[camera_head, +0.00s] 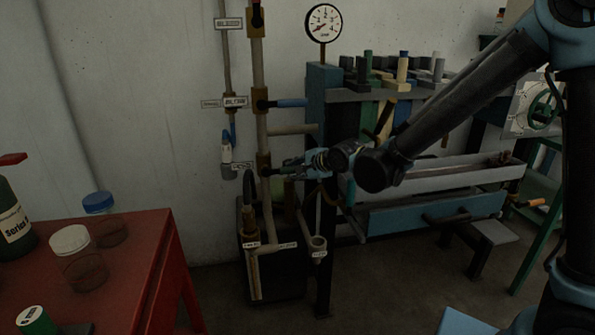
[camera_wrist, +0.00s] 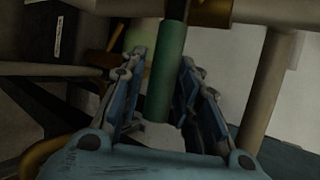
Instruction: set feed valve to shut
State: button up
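A vertical pipe carries several brass valves in the head view. The upper one (camera_head: 256,20) has a dark handle, and the middle one (camera_head: 259,99) has a blue lever (camera_head: 291,103) pointing right. A lower brass valve body (camera_head: 263,164) is beside my gripper (camera_head: 283,167). The labels are too small to read, so I cannot tell which is the feed valve. In the wrist view, my gripper (camera_wrist: 166,62) is open, its fingers on either side of a green handle (camera_wrist: 164,80). The handle hangs below a brass body (camera_wrist: 210,12), with gaps beside it. The head view hides this handle.
A red table (camera_head: 135,255) with jars and a bottle stands at the left. A gauge (camera_head: 323,22) tops a blue-framed rack (camera_head: 321,110) behind my arm. Small pipes and a dark box (camera_head: 280,285) lie below. Another pipe (camera_wrist: 268,85) is right of my fingers.

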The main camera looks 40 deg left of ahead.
jog(key=shift+d+r, duration=0.1)
jog(key=v, duration=1.1)
jog(key=shift+d, duration=0.4)
jog(key=shift+r, duration=0.1)
